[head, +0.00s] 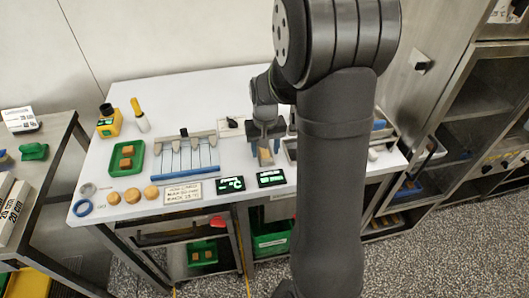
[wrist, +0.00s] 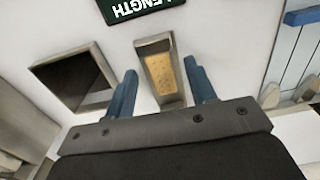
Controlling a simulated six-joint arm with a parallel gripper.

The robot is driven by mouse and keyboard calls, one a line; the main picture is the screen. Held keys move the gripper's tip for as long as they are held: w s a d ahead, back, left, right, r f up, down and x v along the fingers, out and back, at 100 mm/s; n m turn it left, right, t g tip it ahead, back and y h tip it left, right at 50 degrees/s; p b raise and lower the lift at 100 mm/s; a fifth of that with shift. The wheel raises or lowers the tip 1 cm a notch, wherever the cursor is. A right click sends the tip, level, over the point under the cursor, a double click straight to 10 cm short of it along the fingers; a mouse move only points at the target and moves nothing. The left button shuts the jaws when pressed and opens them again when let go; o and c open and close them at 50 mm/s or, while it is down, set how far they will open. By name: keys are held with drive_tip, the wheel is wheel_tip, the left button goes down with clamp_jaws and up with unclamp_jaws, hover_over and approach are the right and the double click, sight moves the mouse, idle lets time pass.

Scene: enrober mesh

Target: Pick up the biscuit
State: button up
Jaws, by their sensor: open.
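A tan rectangular biscuit (wrist: 166,80) with small dots lies in a narrow metal-walled holder (wrist: 141,45) in the wrist view. In the head view the biscuit (head: 265,155) shows just below my gripper. My gripper (head: 266,130) is open, its two blue fingers (wrist: 161,68) apart on either side of the holder in the wrist view. Nothing is held between them. Whether the fingers touch the holder, and how high they are above the table, I cannot tell.
A square dark opening (wrist: 75,78) with metal walls is beside the holder. Two dark displays (head: 271,178) stand in front. A wire rack with blue bar (head: 183,173), round biscuits (head: 132,195) and a green tray (head: 115,168) with brown pieces lie left on the white table (head: 105,180).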

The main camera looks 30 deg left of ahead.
drive_tip(key=shift+f, duration=0.5)
drive_tip(key=c, duration=0.9)
drive_tip(key=shift+o, duration=0.2)
drive_tip(key=shift+r, duration=0.1)
